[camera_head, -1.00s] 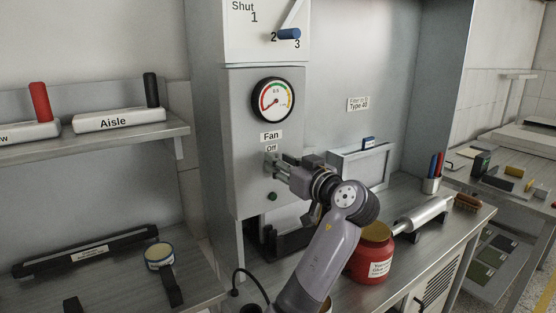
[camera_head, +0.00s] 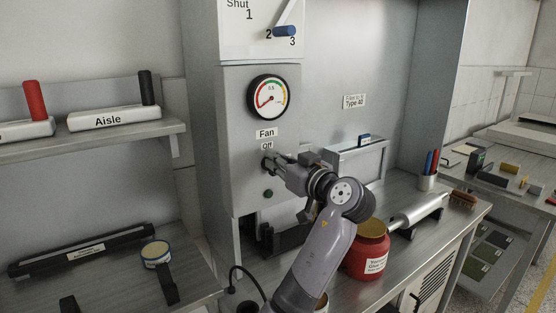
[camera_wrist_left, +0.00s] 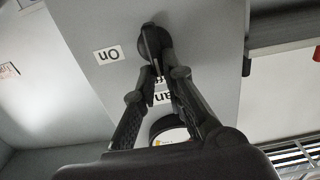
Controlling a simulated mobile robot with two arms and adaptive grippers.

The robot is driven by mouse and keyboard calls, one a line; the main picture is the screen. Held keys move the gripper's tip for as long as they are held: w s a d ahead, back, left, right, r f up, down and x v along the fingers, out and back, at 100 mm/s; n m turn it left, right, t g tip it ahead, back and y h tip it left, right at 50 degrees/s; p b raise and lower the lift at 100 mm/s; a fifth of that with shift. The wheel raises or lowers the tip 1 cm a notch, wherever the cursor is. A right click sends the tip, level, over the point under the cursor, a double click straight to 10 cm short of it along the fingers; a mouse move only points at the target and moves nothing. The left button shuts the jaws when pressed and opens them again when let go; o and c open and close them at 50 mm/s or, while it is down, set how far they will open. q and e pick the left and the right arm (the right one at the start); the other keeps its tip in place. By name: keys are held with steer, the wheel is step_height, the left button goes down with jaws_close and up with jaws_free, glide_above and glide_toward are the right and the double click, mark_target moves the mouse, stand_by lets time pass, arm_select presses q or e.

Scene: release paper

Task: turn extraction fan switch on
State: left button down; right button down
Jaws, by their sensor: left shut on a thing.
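The fan switch sits on the front of the grey cabinet (camera_head: 240,120), below the "Fan" label (camera_head: 266,133) and the "Off" label (camera_head: 267,146). My left gripper (camera_head: 272,162) reaches it from the right and hides most of it. In the left wrist view, which is turned over, the dark round switch (camera_wrist_left: 165,40) shows at the fingertips of my left gripper (camera_wrist_left: 157,58). The fingers are shut on its lever. An "On" label (camera_wrist_left: 107,55) is beside the switch. The fingers partly cover the "Off" and "Fan" labels there. My right gripper is not in view.
A blue-handled lever (camera_head: 285,31) is higher up. A red jar (camera_head: 366,253) stands on the bench close to my left arm.

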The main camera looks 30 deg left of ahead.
arm_select(q)
steer(key=m+p, duration=0.3)
steer(key=m, duration=0.3)
steer(key=w+f+m+p, duration=0.1)
steer(key=m+p, duration=0.2)
steer(key=m, duration=0.3)
steer(key=w+d+f+m+p, duration=0.1)
steer(key=m+p, duration=0.1)
steer(key=m, duration=0.4)
steer(key=shift+w+p, duration=0.15)
steer(key=shift+p, duration=0.25)
steer(key=shift+f, duration=0.1)
stand_by(0.4)
steer(key=c, duration=1.7)
jaws_free()
steer(key=shift+f, duration=0.1)
steer(key=shift+o, duration=0.2)
